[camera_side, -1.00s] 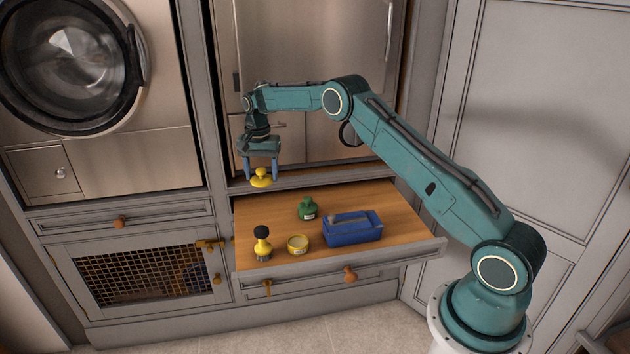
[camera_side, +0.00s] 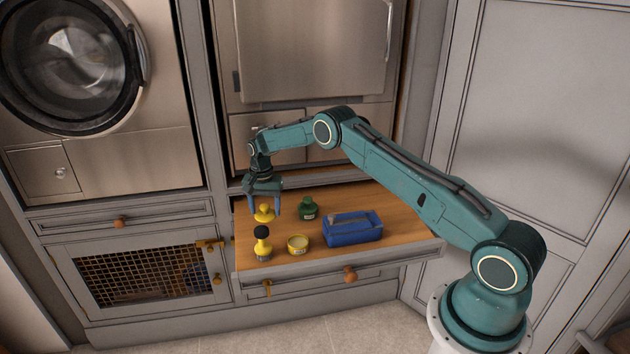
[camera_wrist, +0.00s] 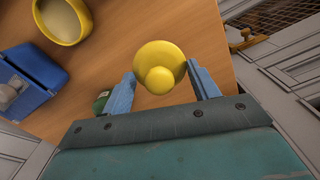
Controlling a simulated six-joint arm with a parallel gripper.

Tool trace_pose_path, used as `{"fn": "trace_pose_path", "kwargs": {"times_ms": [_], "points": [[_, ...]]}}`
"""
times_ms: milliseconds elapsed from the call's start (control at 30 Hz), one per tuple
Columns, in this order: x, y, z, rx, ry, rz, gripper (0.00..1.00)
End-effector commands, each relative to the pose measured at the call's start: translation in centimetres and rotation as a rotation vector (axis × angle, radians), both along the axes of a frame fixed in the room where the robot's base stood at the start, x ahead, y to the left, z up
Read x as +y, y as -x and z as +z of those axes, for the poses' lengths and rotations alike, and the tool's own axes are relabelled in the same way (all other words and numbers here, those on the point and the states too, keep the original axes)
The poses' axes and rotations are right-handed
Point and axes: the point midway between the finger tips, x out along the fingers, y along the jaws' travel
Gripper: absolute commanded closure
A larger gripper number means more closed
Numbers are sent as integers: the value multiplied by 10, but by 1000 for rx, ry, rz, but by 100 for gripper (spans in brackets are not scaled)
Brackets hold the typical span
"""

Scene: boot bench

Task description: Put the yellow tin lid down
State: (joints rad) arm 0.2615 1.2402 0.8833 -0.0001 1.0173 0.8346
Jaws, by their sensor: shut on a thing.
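The yellow tin lid (camera_side: 264,214) is a round disc with a knob on top. My gripper (camera_side: 264,210) is shut on it, with a blue finger on each side. In the wrist view the lid (camera_wrist: 160,57) shows between the fingertips (camera_wrist: 163,78), knob toward the camera. It is level, low over the back left of the wooden bench top (camera_side: 375,205); I cannot tell whether it touches the wood. The open yellow tin (camera_side: 298,244) stands in front and to the right, with pale contents in the wrist view (camera_wrist: 62,18).
A yellow brush with a black knob (camera_side: 262,243) stands just in front of the lid. A green bottle (camera_side: 308,208) is close on the right, and a blue box (camera_side: 352,228) lies farther right.

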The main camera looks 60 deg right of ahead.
Motion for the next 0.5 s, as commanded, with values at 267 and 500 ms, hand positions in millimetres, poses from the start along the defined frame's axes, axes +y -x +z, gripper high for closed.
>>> {"fn": "trace_pose_path", "kwargs": {"times_ms": [267,500], "points": [[0,1,-27,3,-1,0,61],[0,0,-43,0,0,0,61]]}}
